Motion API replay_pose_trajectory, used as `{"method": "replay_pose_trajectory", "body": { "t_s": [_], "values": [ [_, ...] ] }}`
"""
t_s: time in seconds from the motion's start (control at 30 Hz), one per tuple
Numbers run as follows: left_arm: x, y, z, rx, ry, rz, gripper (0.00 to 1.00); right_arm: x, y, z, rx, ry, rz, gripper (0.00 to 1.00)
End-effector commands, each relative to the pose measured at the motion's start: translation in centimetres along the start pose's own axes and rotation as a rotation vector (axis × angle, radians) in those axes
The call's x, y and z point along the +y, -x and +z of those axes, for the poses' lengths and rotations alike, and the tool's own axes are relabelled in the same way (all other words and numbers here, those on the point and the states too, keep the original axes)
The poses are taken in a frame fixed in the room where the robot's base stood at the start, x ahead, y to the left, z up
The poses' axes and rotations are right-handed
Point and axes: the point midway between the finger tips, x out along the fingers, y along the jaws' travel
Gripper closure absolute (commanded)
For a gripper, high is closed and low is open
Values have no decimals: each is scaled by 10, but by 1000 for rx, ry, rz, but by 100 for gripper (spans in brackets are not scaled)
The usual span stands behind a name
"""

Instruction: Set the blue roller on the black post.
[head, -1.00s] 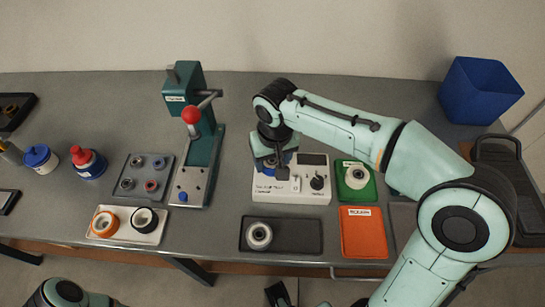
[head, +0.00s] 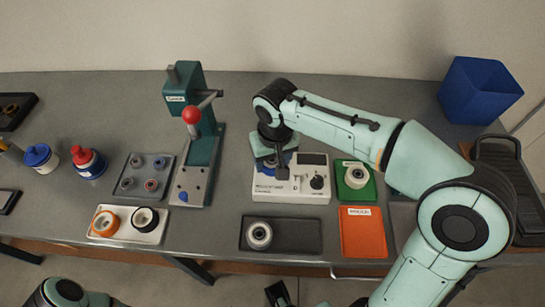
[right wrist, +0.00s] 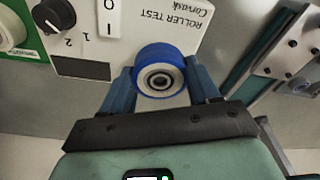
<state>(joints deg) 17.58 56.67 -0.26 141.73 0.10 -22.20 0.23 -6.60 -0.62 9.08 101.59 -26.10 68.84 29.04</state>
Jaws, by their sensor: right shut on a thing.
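The blue roller (right wrist: 160,75) is held between my right gripper's fingers (right wrist: 160,88) in the right wrist view. Its white core and dark centre ring face the camera. The right gripper (head: 276,168) hangs over the left part of the white roller tester (head: 290,196) in the head view, and only a little blue shows by it. I cannot make out the black post; the gripper and roller cover that part of the tester. I cannot tell whether the roller touches the tester. A dark part at the bottom edge (head: 278,293) may be my left gripper, but its jaws are unclear.
The tester has a black knob (head: 317,182). A green tray (head: 355,181) with a white roller and an orange tray (head: 363,232) are to its right. A dark tray (head: 290,236) with another roller lies in front. A teal press (head: 200,140) stands left.

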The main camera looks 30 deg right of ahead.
Motion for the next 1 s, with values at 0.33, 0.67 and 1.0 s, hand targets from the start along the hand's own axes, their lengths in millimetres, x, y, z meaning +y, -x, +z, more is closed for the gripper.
{"method": "replay_pose_trajectory", "body": {
  "t_s": [0.33,0.67,1.0],
  "values": [
    [0,1,0,0,0,0,57,0,0,0,0,0,0,73],
    [-1,-3,0,-1,0,0,57,0,-6,1,0,0,0,73],
    [-3,-7,0,-2,1,-1,57,0,-12,1,0,0,0,73]
  ]
}}
